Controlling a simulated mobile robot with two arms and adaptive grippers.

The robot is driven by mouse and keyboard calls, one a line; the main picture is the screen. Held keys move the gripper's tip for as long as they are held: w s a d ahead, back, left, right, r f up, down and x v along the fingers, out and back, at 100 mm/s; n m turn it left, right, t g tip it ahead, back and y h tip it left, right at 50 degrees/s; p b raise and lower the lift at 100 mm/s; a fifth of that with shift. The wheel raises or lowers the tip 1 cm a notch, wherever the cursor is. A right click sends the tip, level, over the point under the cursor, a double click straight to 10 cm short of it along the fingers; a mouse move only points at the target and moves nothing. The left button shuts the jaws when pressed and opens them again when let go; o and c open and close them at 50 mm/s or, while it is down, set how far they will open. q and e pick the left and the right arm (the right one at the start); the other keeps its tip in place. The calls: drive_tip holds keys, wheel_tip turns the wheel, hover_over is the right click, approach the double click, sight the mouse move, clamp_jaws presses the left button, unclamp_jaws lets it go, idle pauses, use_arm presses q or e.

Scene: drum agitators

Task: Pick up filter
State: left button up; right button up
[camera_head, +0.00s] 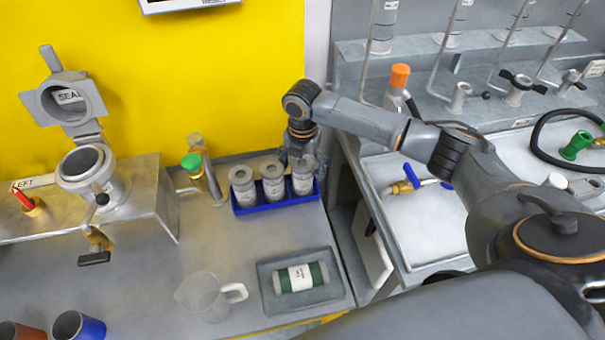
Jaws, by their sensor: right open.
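Several grey-white cylinders with labels and ring-shaped tops stand upright in a blue rack (262,208): a left one (242,190), a middle one (273,186) and a right one (303,182). They look like filter cartridges, but the labels are too small to read. My right gripper (301,160) points down directly at the top of the right cylinder. It is open; whether its fingers touch the cylinder cannot be told. My left gripper is out of view.
A green cylinder with a white label (300,277) lies in a grey tray (270,302). A clear jug (205,297) stands left of it. A green-capped bottle (194,168) is left of the rack. A metal port with open lid (85,165) is further left.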

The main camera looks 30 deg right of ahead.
drive_tip(key=shift+f, duration=1.2)
drive_tip(key=c, duration=1.3)
drive_tip(key=shift+r, duration=0.2)
